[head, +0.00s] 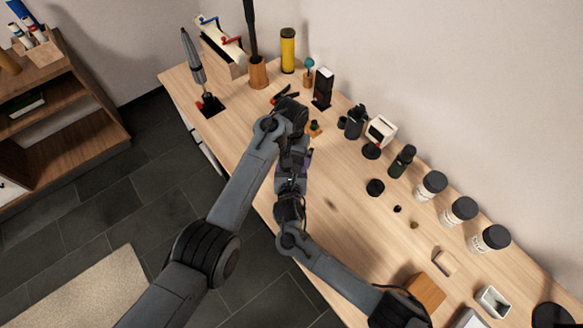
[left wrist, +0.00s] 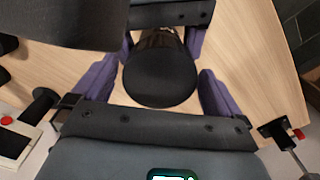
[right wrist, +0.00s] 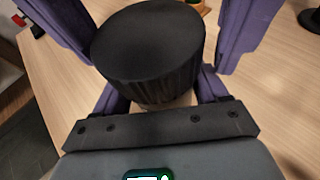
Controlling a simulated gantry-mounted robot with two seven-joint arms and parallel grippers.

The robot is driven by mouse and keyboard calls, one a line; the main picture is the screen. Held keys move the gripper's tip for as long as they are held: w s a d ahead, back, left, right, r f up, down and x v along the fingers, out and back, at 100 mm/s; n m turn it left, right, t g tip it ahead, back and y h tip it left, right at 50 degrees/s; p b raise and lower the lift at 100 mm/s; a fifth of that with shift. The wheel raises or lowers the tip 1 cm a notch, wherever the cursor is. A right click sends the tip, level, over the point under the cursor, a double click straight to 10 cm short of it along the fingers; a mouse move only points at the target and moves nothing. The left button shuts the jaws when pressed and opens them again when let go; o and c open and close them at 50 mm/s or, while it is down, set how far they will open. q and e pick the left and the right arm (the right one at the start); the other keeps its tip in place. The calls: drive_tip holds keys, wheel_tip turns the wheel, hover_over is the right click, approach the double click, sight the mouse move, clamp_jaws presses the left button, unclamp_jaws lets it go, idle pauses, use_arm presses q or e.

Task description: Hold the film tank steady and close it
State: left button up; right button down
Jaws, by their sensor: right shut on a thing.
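The film tank shows by its black ribbed round lid (right wrist: 150,45) in the right wrist view, with a sliver of pale body (right wrist: 183,101) beneath. From above, the lid (left wrist: 160,72) also shows in the left wrist view. The lid sits upright on the body; I cannot tell if it is fully seated. My right gripper (right wrist: 162,92) is shut on the body, below the lid. My left gripper (left wrist: 162,82) is open, its purple fingers on either side of the lid with gaps. In the head view my arms hide the tank.
On the wooden table (head: 345,235), a black disc (head: 375,187), dark bottle (head: 401,162) and white timer (head: 381,130) stand right of my grippers. Several black-lidded white jars (head: 459,211) line the back. A wooden block (head: 426,290) lies near my right arm.

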use_arm(q)
drive_tip(key=shift+r, duration=2.25)
drive_tip(key=shift+r+n, duration=1.1)
drive_tip(key=shift+r, duration=0.55)
drive_tip(key=shift+f, duration=0.15)
drive_tip(key=shift+f, duration=3.85)
